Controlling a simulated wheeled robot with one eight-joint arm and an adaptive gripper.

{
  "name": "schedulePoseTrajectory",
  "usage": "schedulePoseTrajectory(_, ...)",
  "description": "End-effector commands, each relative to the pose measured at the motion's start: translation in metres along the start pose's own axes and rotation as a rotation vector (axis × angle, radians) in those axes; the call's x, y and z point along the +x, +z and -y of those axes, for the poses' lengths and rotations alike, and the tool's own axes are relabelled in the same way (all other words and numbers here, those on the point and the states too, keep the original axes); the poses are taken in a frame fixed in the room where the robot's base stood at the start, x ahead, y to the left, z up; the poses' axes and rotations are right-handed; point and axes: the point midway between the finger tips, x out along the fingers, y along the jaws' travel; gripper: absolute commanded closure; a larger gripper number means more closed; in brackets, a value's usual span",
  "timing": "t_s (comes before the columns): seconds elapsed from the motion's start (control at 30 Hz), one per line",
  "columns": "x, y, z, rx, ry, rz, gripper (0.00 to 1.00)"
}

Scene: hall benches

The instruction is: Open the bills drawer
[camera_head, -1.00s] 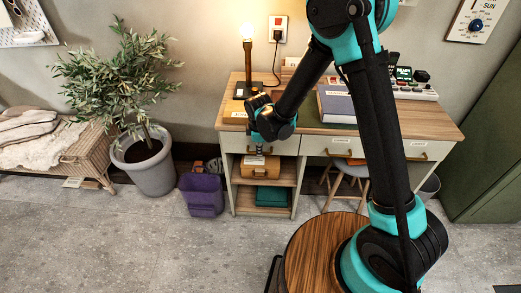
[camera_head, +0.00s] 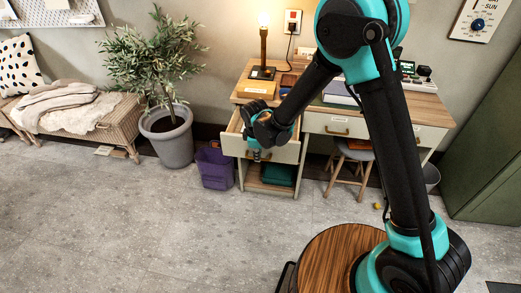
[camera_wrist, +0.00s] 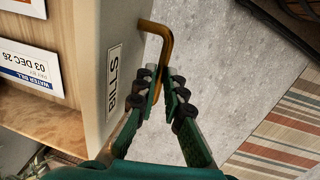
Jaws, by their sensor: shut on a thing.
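The bills drawer (camera_head: 286,154) sits at the left end of the desk and is pulled out, its inside partly showing behind the front. In the wrist view its pale front (camera_wrist: 88,30) carries a "BILLS" label (camera_wrist: 113,78) and a brass bar handle (camera_wrist: 164,42). In the head view my gripper (camera_head: 257,155) is at the drawer front, and my arm hides part of the drawer. A water bill (camera_wrist: 32,63) lies inside the drawer.
A second drawer (camera_head: 345,126) to the right is shut, with a stool (camera_head: 352,153) below it. A purple bin (camera_head: 215,168) and a potted tree (camera_head: 168,140) stand left of the desk. A striped rug (camera_wrist: 275,145) shows below in the wrist view.

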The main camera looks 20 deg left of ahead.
Motion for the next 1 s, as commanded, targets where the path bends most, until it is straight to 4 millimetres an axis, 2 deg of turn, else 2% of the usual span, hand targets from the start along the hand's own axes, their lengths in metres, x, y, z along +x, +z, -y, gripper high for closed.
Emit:
schedulePoseTrajectory(0.1,-0.003,-0.001,0.017,-0.002,0.0,-0.001,1.0)
schedulePoseTrajectory(0.3,-0.006,0.0,0.034,0.0,-0.001,0.0,1.0)
schedulePoseTrajectory(0.77,-0.007,0.0,0.038,0.001,0.0,0.0,1.0)
schedulePoseTrajectory(0.8,-0.007,0.0,0.038,0.001,0.0,0.0,0.88)
schedulePoseTrajectory(0.93,-0.007,0.0,0.038,0.0,0.0,0.0,0.72)
schedulePoseTrajectory(1.0,-0.007,0.0,0.038,0.0,0.0,0.0,0.69)
